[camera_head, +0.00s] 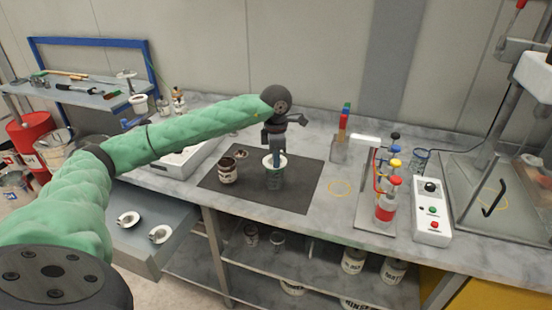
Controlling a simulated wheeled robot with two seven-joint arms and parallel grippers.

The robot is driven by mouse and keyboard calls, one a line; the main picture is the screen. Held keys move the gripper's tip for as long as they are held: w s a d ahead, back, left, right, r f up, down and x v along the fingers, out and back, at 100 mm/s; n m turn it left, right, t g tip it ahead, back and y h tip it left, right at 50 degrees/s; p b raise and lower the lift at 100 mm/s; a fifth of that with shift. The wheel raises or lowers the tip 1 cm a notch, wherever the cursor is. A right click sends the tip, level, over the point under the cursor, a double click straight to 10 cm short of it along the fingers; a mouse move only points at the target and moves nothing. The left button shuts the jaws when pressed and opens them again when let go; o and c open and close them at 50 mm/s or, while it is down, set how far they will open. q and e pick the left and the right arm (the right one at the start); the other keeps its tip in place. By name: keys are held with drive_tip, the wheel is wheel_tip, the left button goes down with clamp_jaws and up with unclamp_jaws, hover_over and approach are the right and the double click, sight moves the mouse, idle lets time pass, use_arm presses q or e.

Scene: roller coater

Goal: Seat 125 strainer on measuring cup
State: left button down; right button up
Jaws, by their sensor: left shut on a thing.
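My left gripper (277,158) points down over the dark mat (300,190) in the middle of the bench. It is shut on the white-rimmed strainer (268,163). The strainer is at the mouth of the clear measuring cup (274,182), which stands upright on the mat. The gripper covers part of the strainer, and I cannot tell whether its rim touches the cup all round. My right gripper does not show.
An open labelled can (228,171) stands on the mat just left of the cup. A rack with coloured knobs (386,190) and a control box (432,212) stand farther right.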

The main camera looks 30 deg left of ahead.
use_arm(q)
drive_tip(key=shift+f+b, duration=0.6)
drive_tip(key=shift+f, duration=0.15)
drive_tip(key=shift+s+f+b, duration=0.15)
drive_tip(key=shift+f+b, duration=0.15)
drive_tip(key=shift+f, duration=0.15)
drive_tip(key=shift+s+d+f, duration=0.1)
drive_tip(key=shift+f, duration=0.25)
drive_tip(key=shift+f+b, duration=0.15)
drive_tip(key=shift+b, duration=0.2)
idle(0.5)
drive_tip(key=c, duration=1.4)
unclamp_jaws()
drive_tip(key=shift+r, duration=0.2)
